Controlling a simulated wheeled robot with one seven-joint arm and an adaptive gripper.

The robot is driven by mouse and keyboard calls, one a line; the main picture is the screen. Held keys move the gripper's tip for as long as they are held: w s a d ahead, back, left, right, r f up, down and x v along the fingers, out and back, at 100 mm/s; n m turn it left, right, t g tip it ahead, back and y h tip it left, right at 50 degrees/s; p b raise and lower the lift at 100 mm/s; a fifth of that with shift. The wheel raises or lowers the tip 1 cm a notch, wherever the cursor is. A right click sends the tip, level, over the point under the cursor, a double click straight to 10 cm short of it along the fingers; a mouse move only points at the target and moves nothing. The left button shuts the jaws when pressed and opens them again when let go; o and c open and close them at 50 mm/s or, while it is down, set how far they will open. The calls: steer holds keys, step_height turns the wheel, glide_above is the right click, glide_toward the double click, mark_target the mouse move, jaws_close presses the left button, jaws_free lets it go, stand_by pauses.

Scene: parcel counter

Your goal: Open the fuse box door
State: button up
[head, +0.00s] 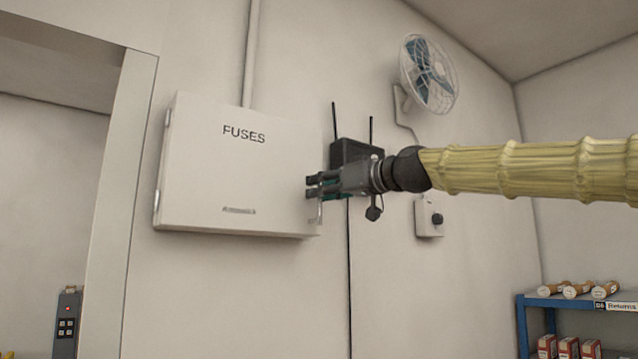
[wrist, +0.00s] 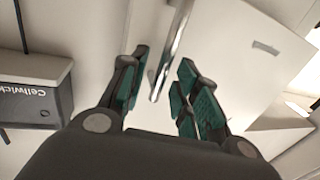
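The white fuse box (head: 225,165) hangs on the wall, marked "FUSES", with hinges along its left edge. Its door looks shut. My gripper (head: 312,187) reaches in from the right to the door's right edge. In the wrist view, the metal bar handle (wrist: 172,55) runs between the two green-padded fingers of my gripper (wrist: 163,66). The fingers are apart, with visible gaps to the bar on both sides. The door face (wrist: 235,75) lies behind and to the right. In the head view my fingers hide most of the handle.
A black router with two antennas (head: 345,152) is on the wall just behind my gripper; it also shows in the wrist view (wrist: 35,95). A wall fan (head: 428,74) and a switch box (head: 428,217) are to the right. A blue shelf (head: 545,302) stands lower right. A door frame (head: 128,175) is left.

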steer(key=shift+w+a, duration=0.35)
steer(key=shift+d, duration=0.1)
jaws_close()
steer(key=shift+a+f, duration=0.15)
steer(key=shift+a, duration=0.05)
